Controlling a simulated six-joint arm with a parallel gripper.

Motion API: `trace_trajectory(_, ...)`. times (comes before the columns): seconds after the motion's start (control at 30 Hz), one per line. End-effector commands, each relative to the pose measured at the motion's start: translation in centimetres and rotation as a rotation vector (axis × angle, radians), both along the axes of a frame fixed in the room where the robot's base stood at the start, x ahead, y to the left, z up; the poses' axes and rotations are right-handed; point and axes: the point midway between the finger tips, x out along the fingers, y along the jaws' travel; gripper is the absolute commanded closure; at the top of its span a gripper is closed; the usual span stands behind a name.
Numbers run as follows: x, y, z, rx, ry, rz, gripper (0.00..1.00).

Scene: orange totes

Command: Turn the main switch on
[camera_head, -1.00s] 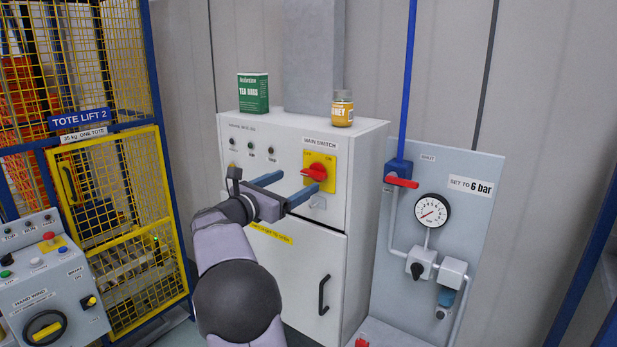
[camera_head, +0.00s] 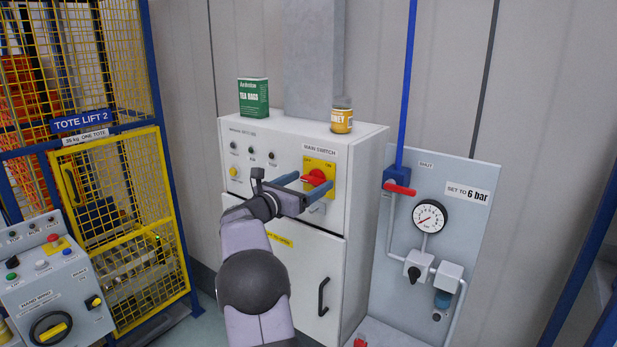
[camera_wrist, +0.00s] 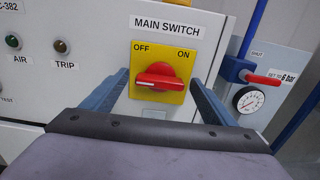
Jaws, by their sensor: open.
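The main switch is a red rotary handle (camera_head: 315,178) on a yellow plate (camera_wrist: 175,58), on the front of a grey cabinet (camera_head: 235,130). The plate reads OFF at its upper left and ON at its upper right. In the wrist view the red handle (camera_wrist: 158,77) lies roughly level across the plate. My gripper (camera_head: 303,184) is open in front of the switch, its blue fingers wide apart. In the wrist view the fingers appear on the left and right of the plate, with the handle between them. Whether they touch anything cannot be told.
To the right is an air panel (camera_head: 455,215) with a red valve lever (camera_head: 399,190) and a gauge (camera_head: 430,216). A caged tote lift (camera_head: 120,190) stands left.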

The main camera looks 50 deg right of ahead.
Motion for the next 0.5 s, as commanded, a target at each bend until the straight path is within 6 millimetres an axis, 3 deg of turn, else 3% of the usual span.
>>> trace_trajectory(0.33,-0.05,-0.48,-0.05,0.0,-0.001,-0.001,0.2)
trace_trajectory(0.37,-0.04,-0.47,-0.04,0.0,-0.001,-0.001,0.23)
trace_trajectory(0.5,-0.04,-0.46,-0.04,0.0,-0.001,-0.001,0.56)
